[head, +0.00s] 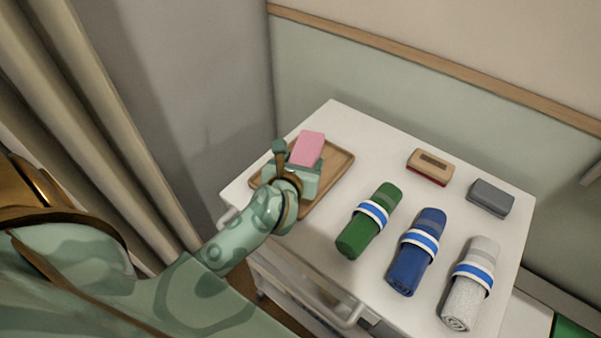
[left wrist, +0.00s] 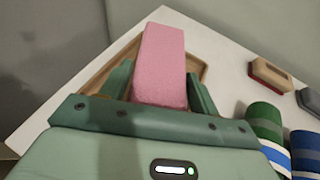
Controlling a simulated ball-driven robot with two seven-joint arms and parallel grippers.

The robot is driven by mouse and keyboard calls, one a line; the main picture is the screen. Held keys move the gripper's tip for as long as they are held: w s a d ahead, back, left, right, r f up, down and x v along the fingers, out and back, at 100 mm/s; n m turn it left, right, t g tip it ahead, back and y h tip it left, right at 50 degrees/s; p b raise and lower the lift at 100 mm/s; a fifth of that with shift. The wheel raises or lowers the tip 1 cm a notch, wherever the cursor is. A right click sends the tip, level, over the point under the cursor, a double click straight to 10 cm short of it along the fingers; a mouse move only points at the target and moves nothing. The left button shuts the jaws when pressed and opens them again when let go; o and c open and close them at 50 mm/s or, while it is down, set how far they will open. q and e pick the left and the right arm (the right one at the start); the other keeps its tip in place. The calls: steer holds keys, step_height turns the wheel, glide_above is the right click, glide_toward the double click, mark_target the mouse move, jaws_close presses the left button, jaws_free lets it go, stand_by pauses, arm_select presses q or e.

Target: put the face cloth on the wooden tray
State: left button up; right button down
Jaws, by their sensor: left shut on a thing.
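The face cloth, a pink oblong block (head: 308,147), is held in my left gripper (head: 297,168), over the far part of the wooden tray (head: 340,168). In the left wrist view the pink cloth (left wrist: 162,62) sits between the two green fingers, which are shut on its sides. The tray's rim (left wrist: 112,66) shows behind it there. I cannot tell whether the cloth touches the tray. My gripper and forearm hide the near left part of the tray. My right gripper is not in view.
Rolled green (head: 370,221), blue (head: 417,252) and grey (head: 470,284) towels with striped bands lie right of the tray on the white cabinet top (head: 335,119). A wooden brush (head: 431,166) and a dark grey block (head: 490,198) lie behind them. A wall stands behind; a curtain hangs left.

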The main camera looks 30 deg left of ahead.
arm_select(q)
steer(key=shift+w+a+f, duration=0.15)
steer(key=shift+a+f, duration=0.05)
steer(key=shift+f, duration=0.1)
steer(key=f, duration=0.1)
steer(key=f+b, duration=0.1)
steer(key=f, duration=0.1)
steer(key=shift+w+a+f, duration=0.15)
steer(key=shift+a+f, duration=0.1)
steer(key=shift+f, duration=0.2)
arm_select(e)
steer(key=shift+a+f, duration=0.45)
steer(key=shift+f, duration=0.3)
arm_select(q)
steer(key=o, duration=0.5)
steer(key=shift+f+b, duration=0.1)
steer(key=shift+b, duration=0.25)
steer(key=o, duration=0.5)
steer(key=shift+c, duration=0.2)
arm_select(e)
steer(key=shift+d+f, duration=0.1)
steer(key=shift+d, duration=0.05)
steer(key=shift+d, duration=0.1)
